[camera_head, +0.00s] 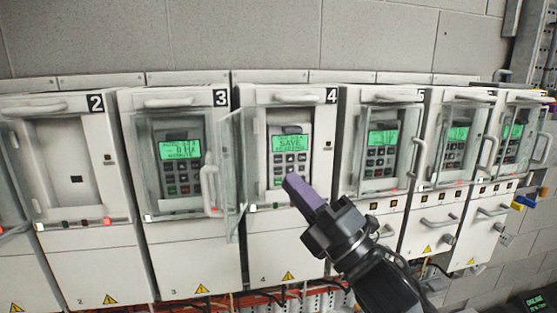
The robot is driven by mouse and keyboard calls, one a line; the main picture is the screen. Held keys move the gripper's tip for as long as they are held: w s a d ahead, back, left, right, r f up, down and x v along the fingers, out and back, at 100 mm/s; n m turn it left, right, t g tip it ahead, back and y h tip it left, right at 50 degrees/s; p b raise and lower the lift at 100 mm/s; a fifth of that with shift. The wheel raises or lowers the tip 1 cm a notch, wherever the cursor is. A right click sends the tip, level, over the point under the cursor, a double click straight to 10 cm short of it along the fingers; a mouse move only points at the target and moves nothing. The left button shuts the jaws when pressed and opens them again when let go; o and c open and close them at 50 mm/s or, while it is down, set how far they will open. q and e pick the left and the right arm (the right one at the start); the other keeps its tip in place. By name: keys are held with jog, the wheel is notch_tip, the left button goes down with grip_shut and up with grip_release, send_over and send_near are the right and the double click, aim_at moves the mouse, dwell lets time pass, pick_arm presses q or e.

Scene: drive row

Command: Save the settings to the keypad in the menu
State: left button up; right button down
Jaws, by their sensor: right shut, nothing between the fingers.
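The keypad (290,157) on cabinet 4 has a green lit screen (290,143) that reads "SAVE" with a smaller line below that I cannot read clearly. Its clear cover door (233,180) stands swung open to the left. My right gripper (290,181) is shut and empty, with its purple-grey fingertips close to the keypad's lower buttons. I cannot tell whether the tips touch a button. My left gripper is not in view.
Cabinet 3 (186,255) to the left and cabinet 5 (381,217) to the right carry similar keypads behind clear doors with handles. Cabinet 2 (100,255) has an empty recess. The open door's edge stands out left of my gripper. Red wiring (260,301) runs below.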

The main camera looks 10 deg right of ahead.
aim_at(285, 170)
jog(key=shift+w+d+p, duration=0.1)
jog(key=shift+w+p, duration=0.6)
jog(key=shift+w, duration=3.35)
jog(key=shift+w, duration=0.35)
jog(key=shift+w, duration=0.15)
